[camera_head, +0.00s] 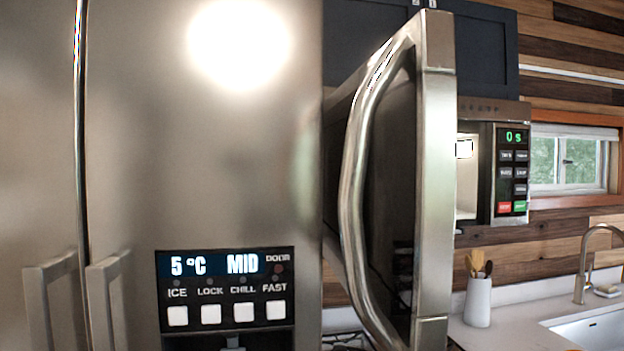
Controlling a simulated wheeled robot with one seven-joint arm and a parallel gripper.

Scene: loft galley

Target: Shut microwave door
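The microwave (507,170) hangs under dark upper cabinets, right of centre, with its control panel reading 0 s. Its door (434,190) stands wide open, swung out toward me, with its edge facing the camera. The curved metal door handle (352,190) is on the left side of the door. A strip of the pale, lit microwave cavity (467,190) shows between the door and the panel. The door hides the rest of the cavity. My gripper is not in view.
A steel fridge (200,150) with a display panel (226,290) fills the left half, close to the open door. Below the microwave, a white counter (500,330) holds a utensil crock (478,302), beside a sink (590,332) and faucet (582,265).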

